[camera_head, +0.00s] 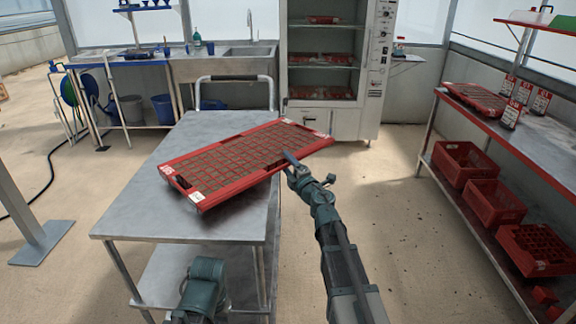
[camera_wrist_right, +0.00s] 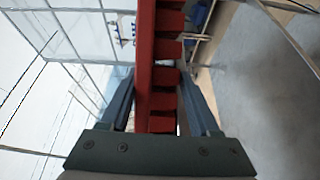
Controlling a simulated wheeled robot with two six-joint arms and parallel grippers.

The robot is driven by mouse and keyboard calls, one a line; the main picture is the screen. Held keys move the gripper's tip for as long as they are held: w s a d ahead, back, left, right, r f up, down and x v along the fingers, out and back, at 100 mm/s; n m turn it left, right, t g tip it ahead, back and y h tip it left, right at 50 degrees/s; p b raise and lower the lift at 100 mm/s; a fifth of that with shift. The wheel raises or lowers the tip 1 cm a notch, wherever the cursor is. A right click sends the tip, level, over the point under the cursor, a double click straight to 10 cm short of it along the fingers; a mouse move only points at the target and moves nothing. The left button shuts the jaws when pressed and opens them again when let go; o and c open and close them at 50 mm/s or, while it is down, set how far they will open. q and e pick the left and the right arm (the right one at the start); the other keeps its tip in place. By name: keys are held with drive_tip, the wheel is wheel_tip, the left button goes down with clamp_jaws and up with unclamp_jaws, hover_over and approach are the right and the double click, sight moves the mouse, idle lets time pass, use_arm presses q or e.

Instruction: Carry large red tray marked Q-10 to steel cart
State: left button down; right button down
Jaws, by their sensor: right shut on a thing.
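A large red tray (camera_head: 203,191) with a grid of soil-filled cells is over the right part of the steel cart's top (camera_head: 150,215) in the head view, its right end sticking out past the cart's edge. White labels are on its corners; their marks are too small to read surely. I cannot tell whether it touches the cart top. My right gripper (camera_head: 291,162) is shut on the tray's near long rim, right of its middle. In the right wrist view the red rim (camera_wrist_right: 144,60) stands between the two fingers. My left gripper is not visible.
A red-framed bench (camera_head: 520,150) at the right bears another red tray (camera_head: 477,99) and labelled bottles, with red crates (camera_head: 462,165) below. A cabinet with glass shelves (camera_head: 321,95) and a sink counter (camera_head: 228,68) stand behind. The cart's left top is bare.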

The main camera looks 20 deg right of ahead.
drive_tip(key=shift+c, duration=0.6)
unclamp_jaws()
drive_tip(key=s+d, duration=0.1)
drive_tip(key=s, duration=1.1)
drive_tip(key=shift+d, duration=0.4)
